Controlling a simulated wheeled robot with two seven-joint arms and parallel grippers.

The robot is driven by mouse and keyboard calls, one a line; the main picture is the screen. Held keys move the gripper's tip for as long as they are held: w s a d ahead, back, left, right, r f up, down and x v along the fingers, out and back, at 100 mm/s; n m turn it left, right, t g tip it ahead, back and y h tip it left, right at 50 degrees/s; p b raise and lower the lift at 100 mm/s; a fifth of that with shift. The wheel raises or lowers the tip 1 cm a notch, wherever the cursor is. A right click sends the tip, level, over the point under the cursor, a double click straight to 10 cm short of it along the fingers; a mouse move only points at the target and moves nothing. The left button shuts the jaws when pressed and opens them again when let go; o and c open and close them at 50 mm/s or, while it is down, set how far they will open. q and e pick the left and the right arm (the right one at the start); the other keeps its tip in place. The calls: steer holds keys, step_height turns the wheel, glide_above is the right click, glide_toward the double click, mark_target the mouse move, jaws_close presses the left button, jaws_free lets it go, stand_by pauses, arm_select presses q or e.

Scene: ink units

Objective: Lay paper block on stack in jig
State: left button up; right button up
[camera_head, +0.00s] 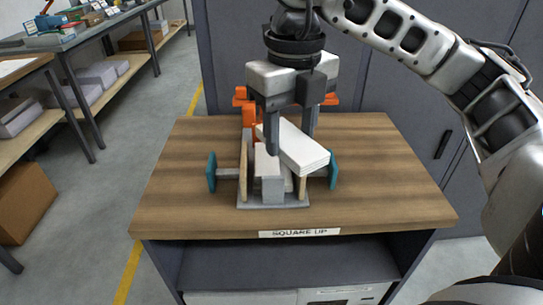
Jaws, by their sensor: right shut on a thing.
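A jig (272,205) with a grey base and wooden side plates stands in the middle of the wooden table. A stack of pale blocks (267,163) sits between its sides, partly hidden. A white paper block (301,150) is in my right gripper (291,137), slanted across the top of the jig toward the lower right. The gripper's fingers point down on either side of it. I cannot tell whether the block touches the stack or the jig. My left gripper is out of view.
Teal end pads (211,171) stick out on both sides of the jig. Orange parts (246,104) stand behind it. The wooden table (385,175) is clear to the left and right. A "SQUARE UP" label (299,233) is on its front edge. Grey cabinets stand behind, shelving at left.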

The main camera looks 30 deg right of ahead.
steer(key=m, duration=0.3)
steer(key=r+m, duration=0.1)
steer(key=m, duration=0.1)
steer(key=shift+s+d+r, duration=0.1)
steer(key=shift+s+d, duration=0.3)
steer(key=shift+m, duration=0.4)
steer(key=shift+w+d, duration=0.15)
steer(key=shift+w, duration=0.2)
steer(key=w+d+f, duration=0.1)
steer(key=w+f, duration=0.1)
steer(key=w, duration=0.1)
steer(key=w+d+f, duration=0.1)
steer(key=w+f, duration=0.2)
steer(key=w, duration=0.1)
steer(key=w+d+f, duration=0.1)
steer(key=w+f, duration=0.2)
steer(key=w, duration=0.1)
steer(key=shift+w+d+f, duration=0.25)
steer(key=shift+d, duration=0.05)
steer(key=shift+w+f, duration=0.2)
steer(key=f, duration=0.3)
steer(key=shift+w+d+p, duration=0.2)
steer(key=shift+w+p, duration=0.15)
steer(key=shift+f, duration=0.4)
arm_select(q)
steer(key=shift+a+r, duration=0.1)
arm_select(e)
steer(key=shift+f, duration=0.1)
